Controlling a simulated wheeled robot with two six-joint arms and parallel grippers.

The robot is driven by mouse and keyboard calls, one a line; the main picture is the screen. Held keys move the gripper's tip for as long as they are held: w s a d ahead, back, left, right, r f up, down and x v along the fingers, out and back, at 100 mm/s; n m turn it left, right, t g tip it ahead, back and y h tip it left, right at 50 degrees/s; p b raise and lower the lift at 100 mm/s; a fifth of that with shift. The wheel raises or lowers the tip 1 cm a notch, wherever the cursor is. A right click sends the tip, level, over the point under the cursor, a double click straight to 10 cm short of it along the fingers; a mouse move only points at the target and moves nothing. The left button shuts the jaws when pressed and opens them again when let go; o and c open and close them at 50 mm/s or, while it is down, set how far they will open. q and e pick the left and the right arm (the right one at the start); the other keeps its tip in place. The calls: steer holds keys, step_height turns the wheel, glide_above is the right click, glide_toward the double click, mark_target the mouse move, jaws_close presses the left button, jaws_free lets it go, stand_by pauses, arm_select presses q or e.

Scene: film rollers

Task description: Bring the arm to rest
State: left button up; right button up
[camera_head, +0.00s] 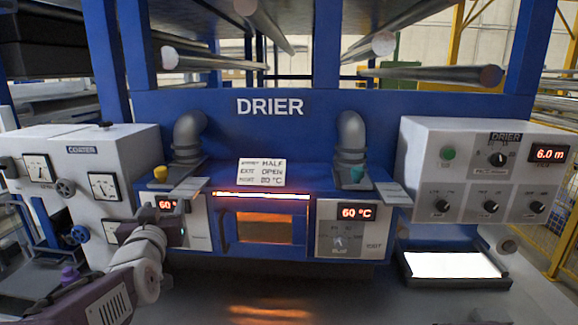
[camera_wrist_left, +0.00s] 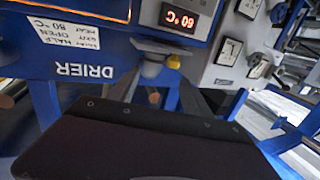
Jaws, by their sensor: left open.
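My left arm (camera_head: 105,298) reaches in from the lower left in the head view. Its gripper (camera_head: 174,228) is open, in front of the drier's left control box (camera_head: 197,238), and partly hides it. I cannot tell whether it touches the box. In the left wrist view, turned upside down, my dark gripper body (camera_wrist_left: 140,145) fills the lower part. The finger gap (camera_wrist_left: 160,92) lies near a yellow knob (camera_wrist_left: 173,62), which also shows in the head view (camera_head: 160,174). I see nothing held. My right gripper is not in view.
The blue drier (camera_head: 270,142) stands ahead, with a glowing window (camera_head: 265,228) and a white card (camera_head: 261,171). A right control box (camera_head: 345,228) seems to read 60 °C. A grey panel (camera_head: 470,175) reads 6.0 m above a lit tray (camera_head: 452,265). A coater cabinet (camera_head: 85,160) stands left.

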arm_select(q)
steer(key=s+d+f+m+g+h+p, duration=0.1)
steer(key=s+d+f+m+g+h, duration=0.25)
steer(key=f, duration=0.85)
steer(key=s+d+f+n+g+h, duration=0.1)
steer(key=s+d+f+g, duration=0.35)
steer(key=f, duration=0.75)
steer(key=s+d+f+g, duration=0.2)
steer(key=s+f+g, duration=0.5)
steer(key=s, duration=0.8)
step_height(320, 180, down, 3)
steer(key=shift+r+g, duration=0.1)
steer(key=shift+g, duration=0.2)
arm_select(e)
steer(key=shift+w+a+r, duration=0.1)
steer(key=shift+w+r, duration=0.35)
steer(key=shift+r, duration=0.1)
arm_select(q)
steer(key=shift+w+d, duration=0.1)
